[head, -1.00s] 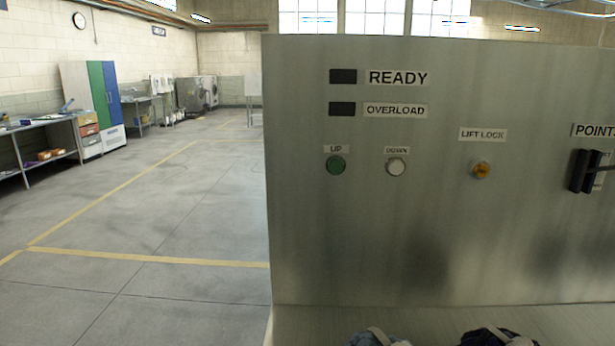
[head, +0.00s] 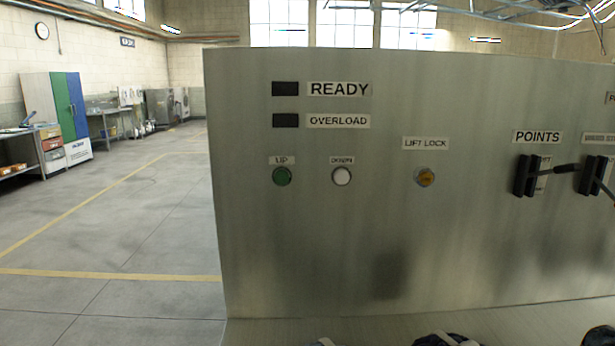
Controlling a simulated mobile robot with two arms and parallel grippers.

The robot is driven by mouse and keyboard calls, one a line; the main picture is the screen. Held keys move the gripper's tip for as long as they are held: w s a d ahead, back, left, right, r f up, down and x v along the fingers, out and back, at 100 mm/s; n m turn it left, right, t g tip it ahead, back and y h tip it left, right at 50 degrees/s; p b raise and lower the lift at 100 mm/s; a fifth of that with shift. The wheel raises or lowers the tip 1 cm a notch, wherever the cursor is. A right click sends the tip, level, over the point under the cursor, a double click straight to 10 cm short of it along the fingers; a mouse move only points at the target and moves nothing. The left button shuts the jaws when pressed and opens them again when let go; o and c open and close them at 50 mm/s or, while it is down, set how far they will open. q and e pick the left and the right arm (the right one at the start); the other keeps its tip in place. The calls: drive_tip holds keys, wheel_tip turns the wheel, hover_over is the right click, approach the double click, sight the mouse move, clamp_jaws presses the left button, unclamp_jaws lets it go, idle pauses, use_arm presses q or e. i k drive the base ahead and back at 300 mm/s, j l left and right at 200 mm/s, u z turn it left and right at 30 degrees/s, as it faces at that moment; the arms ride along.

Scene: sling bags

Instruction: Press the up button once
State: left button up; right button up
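The green up button (head: 282,176) sits on the metal control panel (head: 330,240), under a small label reading UP. The white down button (head: 341,176) is just to its right. The amber lift lock button (head: 426,177) is farther right. Dark READY (head: 285,88) and OVERLOAD (head: 285,120) indicator windows are above the buttons and look unlit. Neither gripper can be made out. Only cut-off dark and pale shapes (head: 447,340) show at the bottom edge, too little to tell what they are. Nothing touches the up button.
Two black levers, one under the POINTS label (head: 525,176) and one beside it (head: 592,176), stick out at the panel's right. A ledge (head: 270,332) runs below the panel. Open floor (head: 110,230) with yellow lines lies left; shelves and cabinets stand beyond.

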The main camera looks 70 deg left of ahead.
sight(282, 177)
drive_tip(key=i+u, duration=0.15)
drive_tip(key=u, duration=0.3)
drive_tip(key=i+l+u, duration=0.1)
drive_tip(key=u, duration=0.3)
drive_tip(key=i+l+u, duration=0.15)
drive_tip(key=u, duration=0.3)
drive_tip(key=i, duration=0.05)
